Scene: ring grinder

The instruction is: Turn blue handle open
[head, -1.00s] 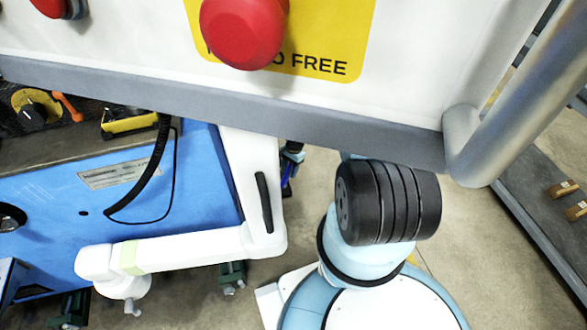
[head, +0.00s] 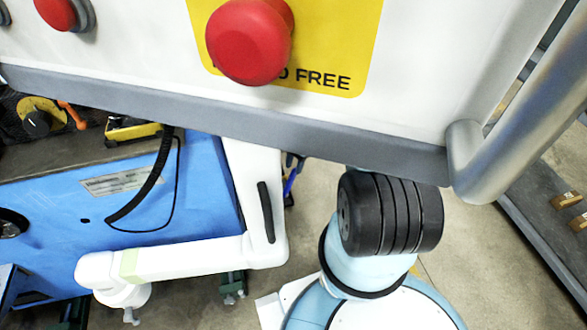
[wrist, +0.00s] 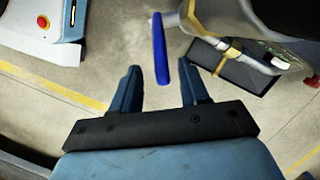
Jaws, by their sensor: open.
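The blue handle (wrist: 161,50) is a long, narrow bar in the wrist view. It lies lengthwise in the upper middle, attached near a grey metal pipe fitting (wrist: 230,40). My gripper (wrist: 160,84) is open, with one finger to the left of the handle's lower end and one to the right. The handle's lower end appears between the fingertips in the picture, with gaps on both sides and no visible contact. The depth between them is hard to judge. A small blue piece (head: 293,176) shows below the panel in the head view; I cannot tell whether it is the handle.
A white control panel (head: 420,60) with a red push button (head: 250,42) and a metal rail (head: 520,110) fills the upper head view. A blue machine (head: 190,190) stands at left. In the wrist view, a dark plate (wrist: 235,72) lies behind the pipe. Open floor shows around.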

